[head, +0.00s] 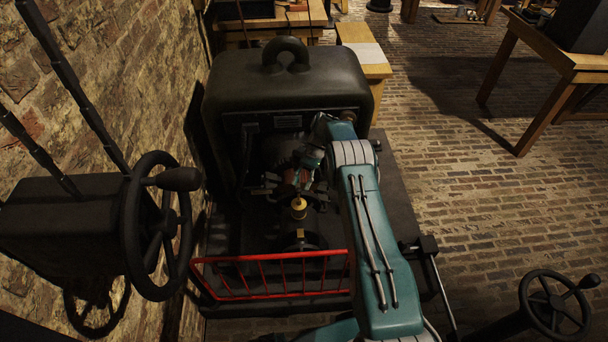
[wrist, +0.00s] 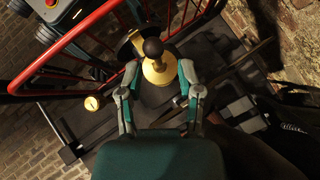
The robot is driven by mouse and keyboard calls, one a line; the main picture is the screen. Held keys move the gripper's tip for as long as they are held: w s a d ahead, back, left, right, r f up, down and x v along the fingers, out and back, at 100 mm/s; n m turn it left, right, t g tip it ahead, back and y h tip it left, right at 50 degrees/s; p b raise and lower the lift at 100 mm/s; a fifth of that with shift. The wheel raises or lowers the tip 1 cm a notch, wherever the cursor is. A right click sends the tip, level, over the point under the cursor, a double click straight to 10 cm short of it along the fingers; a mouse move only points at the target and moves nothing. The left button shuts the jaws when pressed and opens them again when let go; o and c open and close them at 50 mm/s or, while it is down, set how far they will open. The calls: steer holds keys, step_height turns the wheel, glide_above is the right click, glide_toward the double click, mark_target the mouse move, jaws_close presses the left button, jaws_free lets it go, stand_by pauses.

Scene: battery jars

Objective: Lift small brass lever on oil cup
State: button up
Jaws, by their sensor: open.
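The brass oil cup (head: 298,207) stands on the machine behind the red railing. In the wrist view the brass cup (wrist: 160,70) has a round dark knob (wrist: 153,47) on top. I cannot clearly make out a separate small brass lever on it. My gripper (wrist: 158,93) is open, with one finger on each side of the cup and nothing held. The cup shows just beyond the fingertips, and I cannot tell whether either finger touches it. In the head view my gripper (head: 295,188) is dark and partly hidden in shadow, just above the cup.
A red railing (head: 270,256) runs along the machine's front. The dark machine housing (head: 290,85) rises behind. A spoked handwheel (head: 160,225) stands at left near a brick wall, another (head: 555,303) at lower right. A brass dial (wrist: 92,102) sits left.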

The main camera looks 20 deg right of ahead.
steer(key=shift+v, duration=1.95)
steer(key=shift+a, duration=0.15)
steer(key=shift+s, duration=0.1)
